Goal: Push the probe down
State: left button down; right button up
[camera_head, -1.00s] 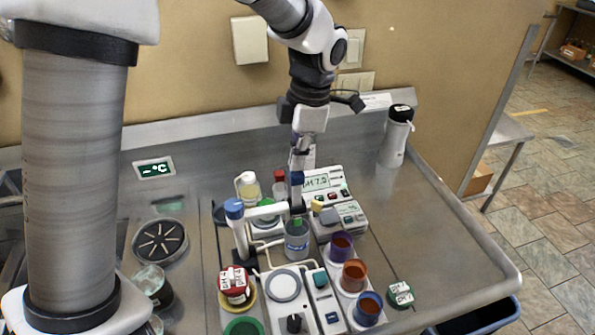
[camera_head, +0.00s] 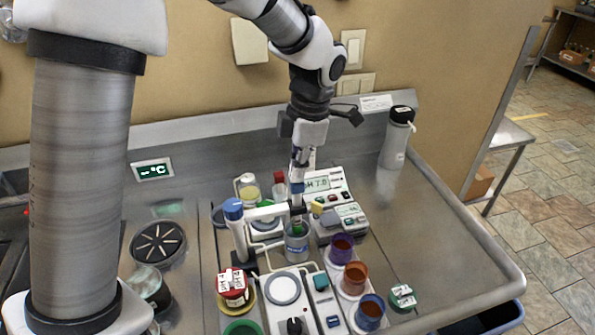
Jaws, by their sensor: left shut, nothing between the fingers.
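The probe (camera_head: 297,188) has a blue top and stands upright in the holder at the end of a white stand arm (camera_head: 266,212). Its lower end, with a green part (camera_head: 297,227), is at the mouth of a clear jar (camera_head: 296,246) with a blue label. My left gripper (camera_head: 299,174) is shut and empty, pointing down directly over the probe's top. It appears to touch the top, though the contact is small and partly hidden. The pH meter (camera_head: 318,184) behind reads about 7.0. My right gripper is not in view.
Several cups, including purple (camera_head: 341,247) and blue (camera_head: 369,311) ones, stand to the right of the jar. A red-lidded jar (camera_head: 232,285) and a blue-knobbed post (camera_head: 234,210) are on the left. A bottle (camera_head: 396,137) stands at the back right. The right of the counter (camera_head: 440,225) is clear.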

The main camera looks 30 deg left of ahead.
pick_arm(q)
jog(key=shift+f+b, duration=0.85)
jog(key=shift+f, duration=0.75)
notch_tip(320, 180, up, 5)
jog(key=p, duration=0.5)
jog(key=shift+r, duration=0.15)
